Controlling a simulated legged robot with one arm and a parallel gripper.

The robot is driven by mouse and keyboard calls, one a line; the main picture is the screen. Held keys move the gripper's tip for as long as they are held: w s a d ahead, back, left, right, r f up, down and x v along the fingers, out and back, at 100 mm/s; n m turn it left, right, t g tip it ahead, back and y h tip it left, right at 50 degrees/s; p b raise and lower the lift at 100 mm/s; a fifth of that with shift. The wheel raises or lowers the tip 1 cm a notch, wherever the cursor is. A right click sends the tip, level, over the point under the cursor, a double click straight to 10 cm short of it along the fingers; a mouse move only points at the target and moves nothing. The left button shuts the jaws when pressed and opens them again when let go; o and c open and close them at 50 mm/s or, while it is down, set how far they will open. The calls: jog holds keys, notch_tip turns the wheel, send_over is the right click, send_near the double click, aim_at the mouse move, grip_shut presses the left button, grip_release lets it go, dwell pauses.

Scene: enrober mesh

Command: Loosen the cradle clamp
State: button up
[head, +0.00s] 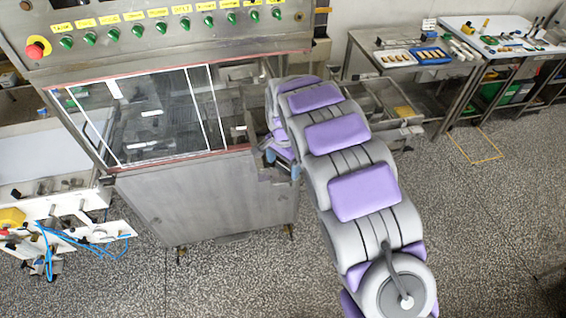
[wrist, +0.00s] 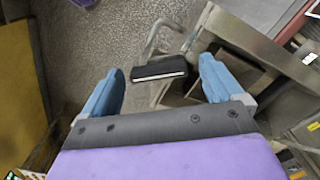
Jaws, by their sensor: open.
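My gripper (wrist: 162,66) is open, with its two blue fingers wide apart in the wrist view. A black block with a white strip along its lower edge (wrist: 160,70) shows between the fingers, beyond the tips, beside a bent metal bar. It may be part of the cradle clamp, but I cannot tell for sure. Nothing is held. In the head view my gripper (head: 283,166) is at the right end of the enrober machine (head: 205,190), partly hidden by my arm. No clamp can be made out there.
The machine has a glazed hood (head: 150,115) and a panel of green knobs with a red stop button (head: 37,48). A steel trough (head: 365,100) lies behind my arm. Worktables (head: 405,42) stand at the back right. The speckled floor at right is clear.

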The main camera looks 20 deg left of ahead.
jog(key=c, duration=1)
jog(key=shift+c, duration=0.2)
jog(key=n+b, duration=0.2)
jog(key=n, duration=0.3)
jog(key=shift+n, duration=0.4)
jog(key=n+b, duration=0.1)
jog(key=n, duration=0.4)
jog(key=shift+n, duration=0.3)
jog(key=o, duration=1)
jog(key=shift+o, duration=0.2)
